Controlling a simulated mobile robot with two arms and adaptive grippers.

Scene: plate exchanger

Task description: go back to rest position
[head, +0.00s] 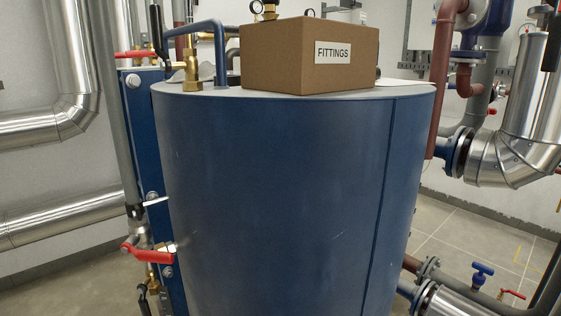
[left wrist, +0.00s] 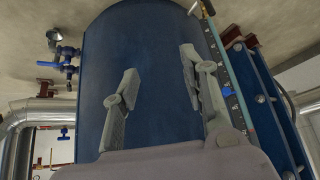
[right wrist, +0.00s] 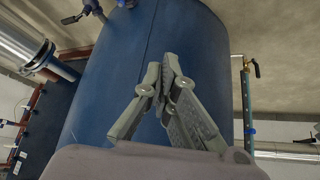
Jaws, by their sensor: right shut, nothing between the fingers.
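My left gripper (left wrist: 158,70) shows in the left wrist view with its two fingers wide apart and nothing between them. My right gripper (right wrist: 163,72) shows in the right wrist view with its fingertips together and nothing held. Both face the blue cylindrical tank (head: 285,195), which also fills the middle of the left wrist view (left wrist: 150,40) and the right wrist view (right wrist: 125,50). Neither gripper shows in the head view. I cannot tell how far the fingertips are from the tank.
A cardboard box labelled FITTINGS (head: 275,55) sits on the tank top. A red-handled valve (head: 145,252) juts out at the tank's left. Silver insulated pipes (head: 50,220) run at left. Flanged pipes (head: 462,150) and a blue-handled valve (head: 481,273) stand at right.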

